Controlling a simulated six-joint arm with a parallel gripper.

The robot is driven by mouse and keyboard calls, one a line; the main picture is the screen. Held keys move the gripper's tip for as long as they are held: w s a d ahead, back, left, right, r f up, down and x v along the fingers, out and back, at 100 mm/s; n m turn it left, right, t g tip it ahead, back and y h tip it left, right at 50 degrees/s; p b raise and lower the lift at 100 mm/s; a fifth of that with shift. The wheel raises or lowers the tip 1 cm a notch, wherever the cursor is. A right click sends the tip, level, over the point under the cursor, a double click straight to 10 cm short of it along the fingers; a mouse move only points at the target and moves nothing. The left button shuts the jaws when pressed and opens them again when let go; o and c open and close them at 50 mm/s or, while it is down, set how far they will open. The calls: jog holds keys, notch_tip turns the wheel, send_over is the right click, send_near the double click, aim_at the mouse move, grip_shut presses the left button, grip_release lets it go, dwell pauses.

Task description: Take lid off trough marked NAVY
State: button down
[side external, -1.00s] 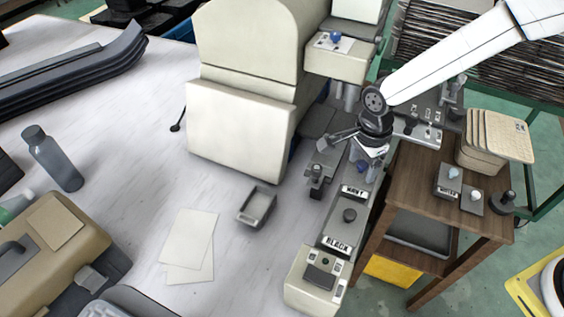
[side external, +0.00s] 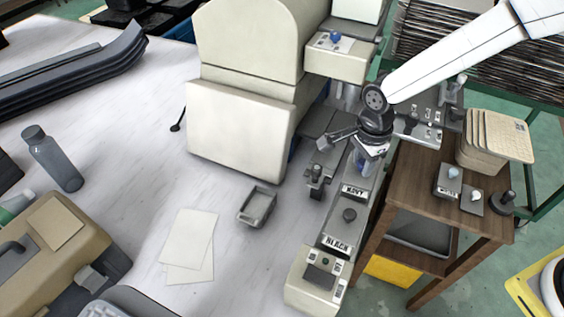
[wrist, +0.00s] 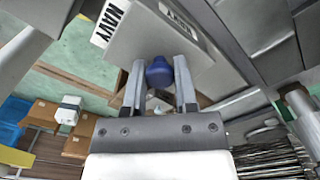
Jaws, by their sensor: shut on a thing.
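The trough row (side external: 336,225) runs along the edge of the light bench, with a white NAVY label (side external: 355,191) and, nearer the front, a BLACK label (side external: 336,243). My gripper (side external: 364,165) is over the NAVY section. In the wrist view its two fingers are shut on a round blue knob (wrist: 159,72), one finger on each side. The knob stands on a grey lid (wrist: 150,35), and a NAVY label (wrist: 112,22) shows beside it. I cannot tell whether the lid is raised. A dark knob (side external: 349,215) stands on the section beside the BLACK label.
A cream machine housing (side external: 240,130) stands close to the left of the troughs. A small grey tray (side external: 257,206) lies on the bench, with clear surface around it. A wooden cart (side external: 420,180) at the right holds small knobbed pieces (side external: 448,185) and stacked tan panels (side external: 497,138).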

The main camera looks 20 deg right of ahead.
jog(key=shift+r, duration=0.65)
jog(key=s+d+r, duration=0.4)
jog(key=s+r, duration=0.7)
jog(key=s, duration=0.2)
jog(key=shift+s+r, duration=0.2)
jog(key=shift+w, duration=0.1)
